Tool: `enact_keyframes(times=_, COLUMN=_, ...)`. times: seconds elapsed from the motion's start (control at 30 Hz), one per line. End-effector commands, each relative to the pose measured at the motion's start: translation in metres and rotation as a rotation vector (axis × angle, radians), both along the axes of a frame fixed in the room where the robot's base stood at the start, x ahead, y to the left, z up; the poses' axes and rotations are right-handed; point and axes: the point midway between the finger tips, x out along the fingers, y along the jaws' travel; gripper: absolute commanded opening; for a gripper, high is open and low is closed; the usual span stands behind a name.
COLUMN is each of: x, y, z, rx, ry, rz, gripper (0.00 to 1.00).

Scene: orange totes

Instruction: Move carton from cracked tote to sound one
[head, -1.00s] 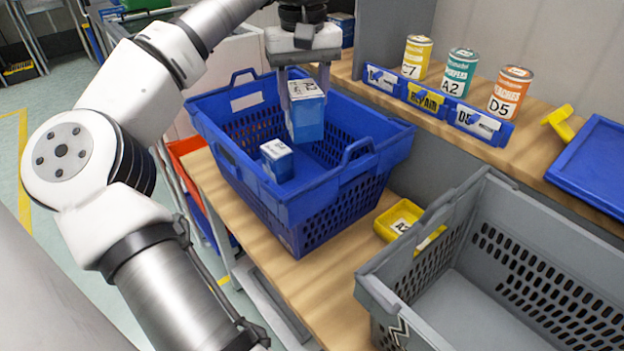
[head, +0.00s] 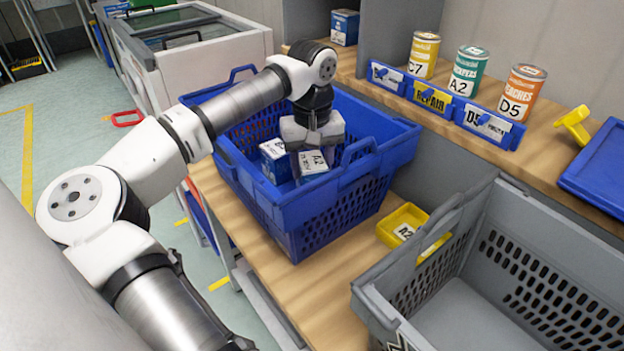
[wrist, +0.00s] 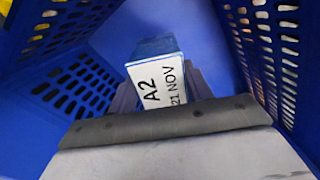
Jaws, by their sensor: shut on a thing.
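The blue tote (head: 345,215) stands on the wooden bench, with no crack visible on it. My gripper (head: 312,152) reaches down inside it, shut on a blue-and-white carton (head: 314,165) labelled A2. In the wrist view the carton (wrist: 160,85) shows its label, "A2 21 NOV", between the fingers (wrist: 162,95); blue tote walls surround it. I cannot tell whether its base touches the tote floor. A second blue-and-white carton (head: 275,162) stands just left of the held one. The grey tote (head: 470,225) at lower right has a jagged crack mark at its near left corner; its visible floor is bare.
A small yellow bin (head: 408,222) sits between the totes. Cans (head: 465,72) stand on the shelf behind blue label holders (head: 432,98), one marked REPAIR. A blue tray (head: 600,165) lies at right. A white cabinet (head: 190,50) stands behind the blue tote.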

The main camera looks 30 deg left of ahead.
Motion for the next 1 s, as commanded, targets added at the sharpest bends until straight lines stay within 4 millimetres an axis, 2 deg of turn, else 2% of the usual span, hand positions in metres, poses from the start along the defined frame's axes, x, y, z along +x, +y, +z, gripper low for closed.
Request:
enact_keyframes(times=0.17, x=0.000, y=0.000, z=-0.014, rx=-0.003, ry=0.000, rz=0.000, gripper=0.19)
enact_keyframes(times=0.3, x=0.000, y=-0.001, z=-0.036, rx=-0.003, ry=0.000, rz=-0.001, gripper=0.19)
enact_keyframes(times=0.4, x=0.000, y=0.000, z=-0.044, rx=-0.001, ry=-0.001, rz=0.000, gripper=0.19)
enact_keyframes(times=0.73, x=0.000, y=0.000, z=-0.049, rx=0.000, ry=-0.001, rz=0.000, gripper=0.19)
enact_keyframes(times=0.77, x=0.000, y=0.000, z=-0.048, rx=0.000, ry=0.000, rz=0.000, gripper=0.52)
enact_keyframes(times=0.9, x=0.000, y=0.000, z=-0.047, rx=-0.001, ry=-0.001, rz=0.000, gripper=0.71)
enact_keyframes(times=1.0, x=0.000, y=0.000, z=-0.047, rx=-0.001, ry=-0.001, rz=0.000, gripper=0.72)
